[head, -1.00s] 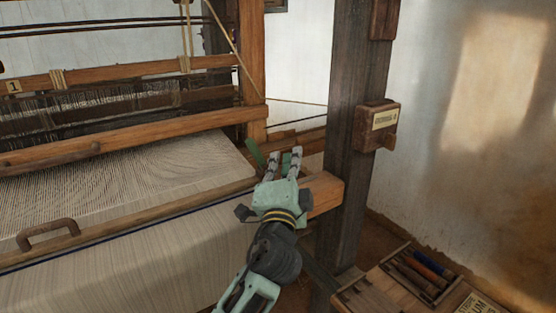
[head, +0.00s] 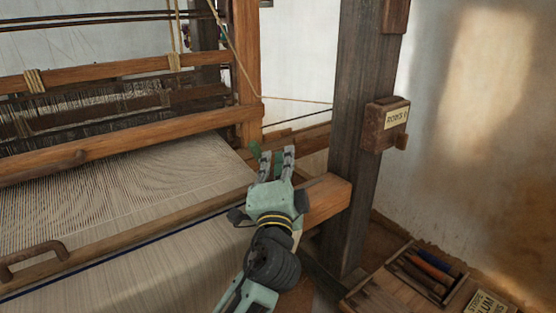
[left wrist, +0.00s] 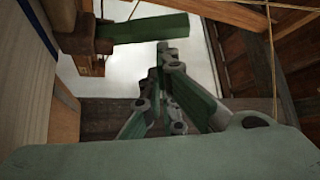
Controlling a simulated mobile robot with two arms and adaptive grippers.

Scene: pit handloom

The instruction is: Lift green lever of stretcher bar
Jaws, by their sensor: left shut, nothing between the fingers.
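The green lever (head: 255,149) sits at the right end of the loom's front beam in the head view, just left of my left gripper's fingers. In the left wrist view it is a flat green bar (left wrist: 150,28) reaching right from a brown wooden bracket (left wrist: 76,42). My left gripper (head: 278,153) is shut and empty, its fingers pointing away from me. In the left wrist view its fingertips (left wrist: 165,58) are just below the lever's bar in the picture. I cannot tell whether they touch it. The stretcher bar is not clearly distinguishable. My right gripper is not in view.
A dark wooden post (head: 358,150) with a small labelled box (head: 386,125) stands right of the gripper. The loom's beam end (head: 326,197) juts out beside my wrist. Stretched cloth (head: 120,190) lies left. A tool tray (head: 375,291) is at lower right.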

